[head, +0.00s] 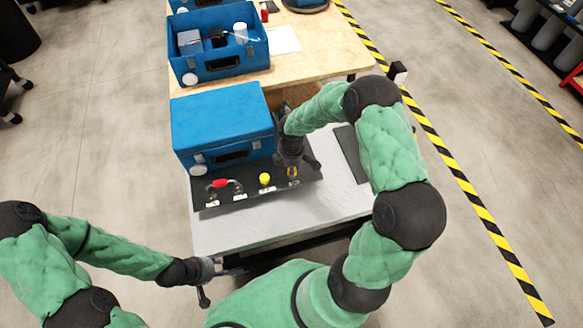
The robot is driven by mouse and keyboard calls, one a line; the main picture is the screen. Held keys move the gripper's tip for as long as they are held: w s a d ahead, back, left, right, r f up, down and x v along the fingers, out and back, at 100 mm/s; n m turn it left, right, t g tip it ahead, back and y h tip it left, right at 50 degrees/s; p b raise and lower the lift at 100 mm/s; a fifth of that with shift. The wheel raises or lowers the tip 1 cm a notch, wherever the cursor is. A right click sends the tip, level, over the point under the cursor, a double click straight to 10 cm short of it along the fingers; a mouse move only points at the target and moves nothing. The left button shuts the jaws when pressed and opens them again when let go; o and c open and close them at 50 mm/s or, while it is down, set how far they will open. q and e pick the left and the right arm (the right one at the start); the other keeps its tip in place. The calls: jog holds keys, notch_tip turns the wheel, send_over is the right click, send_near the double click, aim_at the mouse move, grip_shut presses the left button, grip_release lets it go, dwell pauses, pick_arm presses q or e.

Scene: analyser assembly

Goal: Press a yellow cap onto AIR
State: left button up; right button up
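A dark panel (254,193) with a row of small fittings and white labels lies in front of a blue case (223,124). The labels are too small to read, so I cannot tell which is AIR. A round yellow cap (265,179) sits on the panel near its middle. My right gripper (293,166) points down over the panel's right end. A small yellow piece (293,172) shows at its fingertips; whether it is gripped is unclear. My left gripper (212,284) is below the table's front left corner, away from the panel, with its fingers spread and empty.
A red-handled fitting (220,183) stands at the panel's left. A dark flat pad (351,152) lies on the grey table (240,232), partly behind my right arm. A blue open bin (217,69) stands on the wooden table behind. The grey table's front is clear.

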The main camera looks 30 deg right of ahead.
jog(key=shift+f, duration=0.2)
jog(key=o, duration=0.8)
notch_tip(320, 180, up, 12)
dwell(0.5)
